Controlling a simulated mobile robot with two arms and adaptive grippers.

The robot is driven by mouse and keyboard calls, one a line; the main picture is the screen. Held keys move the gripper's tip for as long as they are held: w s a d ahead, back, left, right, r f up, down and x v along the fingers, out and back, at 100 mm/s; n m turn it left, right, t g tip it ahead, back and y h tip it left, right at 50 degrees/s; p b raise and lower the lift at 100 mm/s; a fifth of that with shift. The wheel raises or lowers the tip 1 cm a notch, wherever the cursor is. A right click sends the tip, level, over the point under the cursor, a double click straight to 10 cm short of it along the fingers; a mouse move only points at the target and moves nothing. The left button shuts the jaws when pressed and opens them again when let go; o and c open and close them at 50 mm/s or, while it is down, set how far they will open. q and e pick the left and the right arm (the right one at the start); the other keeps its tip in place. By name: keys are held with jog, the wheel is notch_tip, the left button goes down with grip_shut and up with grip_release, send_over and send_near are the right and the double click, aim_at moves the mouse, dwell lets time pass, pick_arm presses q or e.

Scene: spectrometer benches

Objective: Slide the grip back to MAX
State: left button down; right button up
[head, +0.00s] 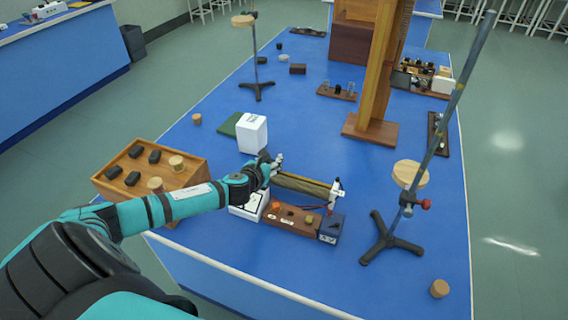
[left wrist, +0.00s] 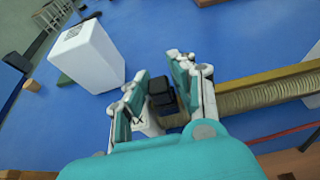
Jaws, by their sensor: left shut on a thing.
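The sliding rheostat has a brown wound tube (head: 305,184) with a brass-coloured bar along it; the tube also shows at the right of the left wrist view (left wrist: 265,95). Its black grip (left wrist: 161,88) sits at the left end of the visible tube. My left gripper (head: 270,163) is shut on the grip, with one finger on each side. In the head view my gripper hides the grip and the tube's left end. My right gripper is not in view.
A white box (head: 252,133) stands just behind my left gripper. A wooden tray (head: 190,178) with black pieces and corks is at the left. A brown base (head: 290,218) with a red wire lies in front of the tube. A dark stand (head: 388,240) is at the right.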

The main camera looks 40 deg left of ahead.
pick_arm(q)
jog(key=shift+a+r, duration=0.1)
jog(key=shift+a, duration=0.25)
jog(key=c, duration=1.3)
grip_release()
jog(key=shift+a, duration=0.15)
jog(key=shift+c, duration=0.2)
jog(key=shift+o, duration=0.9)
jog(key=shift+s+a, duration=0.1)
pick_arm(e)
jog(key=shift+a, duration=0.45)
pick_arm(q)
jog(key=shift+d, duration=0.2)
jog(key=shift+s+d, duration=0.1)
jog(key=shift+s, duration=0.1)
jog(key=v, duration=1.1)
jog(key=shift+s+r, duration=0.15)
jog(key=shift+s, duration=0.1)
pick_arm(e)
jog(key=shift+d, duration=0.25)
